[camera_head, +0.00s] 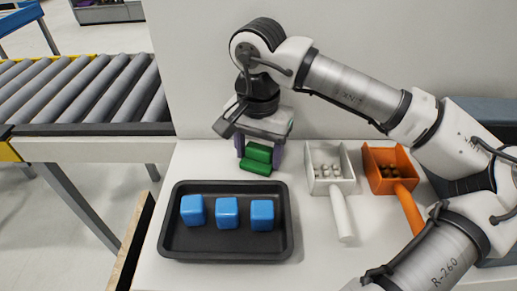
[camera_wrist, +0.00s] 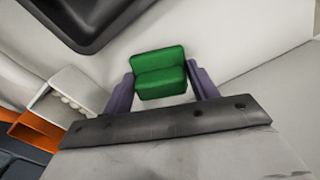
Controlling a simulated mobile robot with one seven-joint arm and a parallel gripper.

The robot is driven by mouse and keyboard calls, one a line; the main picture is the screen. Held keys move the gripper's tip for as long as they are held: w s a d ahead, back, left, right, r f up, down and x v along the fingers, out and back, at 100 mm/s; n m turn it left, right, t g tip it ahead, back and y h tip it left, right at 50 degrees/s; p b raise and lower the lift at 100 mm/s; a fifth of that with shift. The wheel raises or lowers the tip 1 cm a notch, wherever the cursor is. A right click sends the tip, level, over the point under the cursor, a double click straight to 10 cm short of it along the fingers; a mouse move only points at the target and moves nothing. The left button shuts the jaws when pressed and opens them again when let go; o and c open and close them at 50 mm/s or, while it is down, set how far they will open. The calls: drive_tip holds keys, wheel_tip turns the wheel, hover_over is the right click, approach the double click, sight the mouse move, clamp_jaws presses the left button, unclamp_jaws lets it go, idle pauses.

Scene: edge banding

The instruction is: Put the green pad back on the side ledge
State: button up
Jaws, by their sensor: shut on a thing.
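The green pad (camera_head: 257,158) is a folded-looking block with a step across it. In the head view it is between the purple fingers of my gripper (camera_head: 260,157), behind the black tray. In the wrist view the pad (camera_wrist: 160,73) sits between both fingertips of my gripper (camera_wrist: 161,85), which are shut on it. I cannot tell whether the pad touches the white surface under it. I cannot pick out a side ledge with certainty.
A black tray (camera_head: 170,248) with three blue blocks (camera_head: 227,213) stands in front of my gripper. A white scoop (camera_head: 342,215) and an orange scoop (camera_head: 409,212) lie to the right on the white table (camera_head: 315,262). A roller conveyor (camera_head: 80,88) is at the left, and a wall is behind.

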sight(259, 148)
drive_tip(key=o, duration=0.9)
drive_tip(key=shift+f, duration=0.1)
drive_tip(key=shift+o, duration=0.2)
wheel_tip(259, 148, up, 12)
drive_tip(key=shift+r, duration=0.2)
